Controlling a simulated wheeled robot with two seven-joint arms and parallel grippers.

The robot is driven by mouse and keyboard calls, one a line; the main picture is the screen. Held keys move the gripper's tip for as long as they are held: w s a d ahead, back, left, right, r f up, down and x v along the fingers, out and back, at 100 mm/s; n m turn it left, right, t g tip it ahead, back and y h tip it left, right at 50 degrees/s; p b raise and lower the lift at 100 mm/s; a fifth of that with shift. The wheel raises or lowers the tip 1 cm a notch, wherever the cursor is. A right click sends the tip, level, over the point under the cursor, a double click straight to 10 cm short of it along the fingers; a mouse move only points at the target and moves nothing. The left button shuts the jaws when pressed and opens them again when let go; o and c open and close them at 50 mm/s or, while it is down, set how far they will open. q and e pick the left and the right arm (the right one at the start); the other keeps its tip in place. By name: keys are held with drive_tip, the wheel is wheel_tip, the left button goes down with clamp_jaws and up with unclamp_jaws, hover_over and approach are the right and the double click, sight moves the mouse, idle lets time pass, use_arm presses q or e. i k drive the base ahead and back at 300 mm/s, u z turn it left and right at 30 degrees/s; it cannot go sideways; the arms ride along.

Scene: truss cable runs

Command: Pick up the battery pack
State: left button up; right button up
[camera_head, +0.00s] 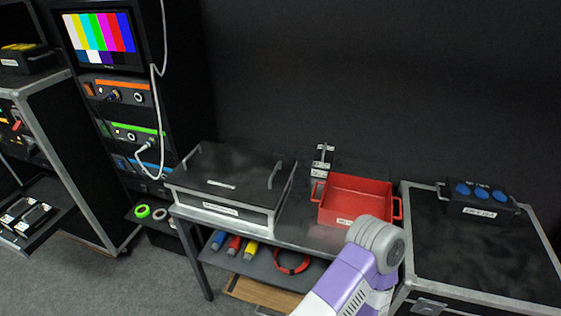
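No object in view is plainly readable as the battery pack. Two small black-and-white blocks (27,217) lie side by side on a pulled-out dark shelf (62,193) at the far left; I cannot tell whether either is a battery pack. A black box with a yellow top (24,57) sits on the case at the upper left. A black box with blue round tops (480,199) and a white label stands on the right case. A purple and white link of my arm, with a grey round end, shows at the bottom right. Neither gripper is in view.
A table holds a lidded grey box (228,182) and a red open tray (356,192). A rack with a colour-bar screen (98,36) stands left. The right case top (470,250) is largely clear.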

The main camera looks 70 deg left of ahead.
sight(321, 166)
drive_tip(key=u, duration=2.15)
